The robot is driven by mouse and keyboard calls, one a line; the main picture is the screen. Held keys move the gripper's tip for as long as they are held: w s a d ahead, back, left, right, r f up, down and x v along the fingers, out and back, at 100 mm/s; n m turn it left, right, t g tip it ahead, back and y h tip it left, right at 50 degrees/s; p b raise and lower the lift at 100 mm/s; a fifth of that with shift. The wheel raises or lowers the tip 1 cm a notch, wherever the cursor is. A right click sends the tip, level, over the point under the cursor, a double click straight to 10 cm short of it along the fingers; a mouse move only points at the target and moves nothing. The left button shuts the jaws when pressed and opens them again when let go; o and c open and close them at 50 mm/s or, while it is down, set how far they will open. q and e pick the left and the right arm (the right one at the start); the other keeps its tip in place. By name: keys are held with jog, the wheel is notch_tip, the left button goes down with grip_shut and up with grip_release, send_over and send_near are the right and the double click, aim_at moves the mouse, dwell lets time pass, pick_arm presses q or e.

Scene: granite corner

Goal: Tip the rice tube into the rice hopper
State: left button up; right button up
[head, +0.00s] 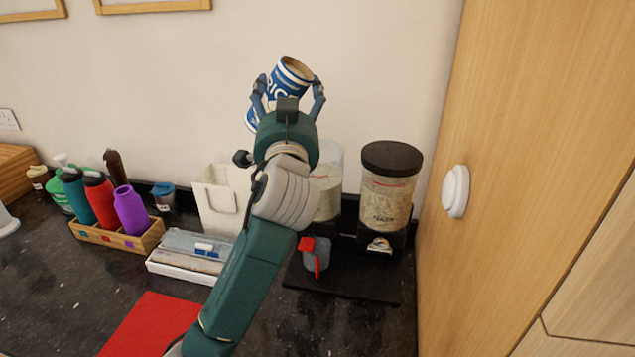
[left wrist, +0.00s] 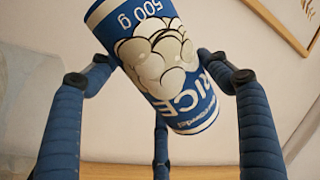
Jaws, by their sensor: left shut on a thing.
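The blue and white rice tube (head: 285,80) is held up in the air in front of the wall, tilted, its open tan mouth pointing up and to the right. My left gripper (head: 290,84) is shut around it; in the left wrist view its fingers hold the rice tube (left wrist: 160,55), showing "500 g" and part of "RICE". A clear hopper (head: 330,178) without a visible lid stands below and right, holding pale grain and partly hidden by my arm. The tube is above and left of it. My right gripper is not in view.
A second hopper (head: 388,190) with a black lid stands close on the right, beside the wooden cupboard (head: 540,150). A grey and red cup (head: 315,257) stands below. A white bin (head: 215,200), a shallow tray (head: 185,265), a bottle crate (head: 120,238) and a red mat (head: 150,325) lie left.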

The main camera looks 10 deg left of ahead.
pick_arm(q)
jog(key=shift+r, duration=0.1)
dwell(0.3)
jog(key=shift+a+m, duration=0.2)
jog(key=shift+m, duration=0.3)
jog(key=shift+a+f+m+t+h, duration=0.1)
jog(key=shift+f+m+t+h, duration=0.2)
jog(key=shift+m, duration=0.2)
jog(key=shift+f, duration=0.1)
jog(key=shift+a+f+m, duration=0.1)
jog(key=shift+m, duration=0.4)
jog(key=shift+f+m+t+h, duration=0.2)
jog(key=shift+m+t+h, duration=0.1)
jog(key=shift+m, duration=0.2)
dwell(0.3)
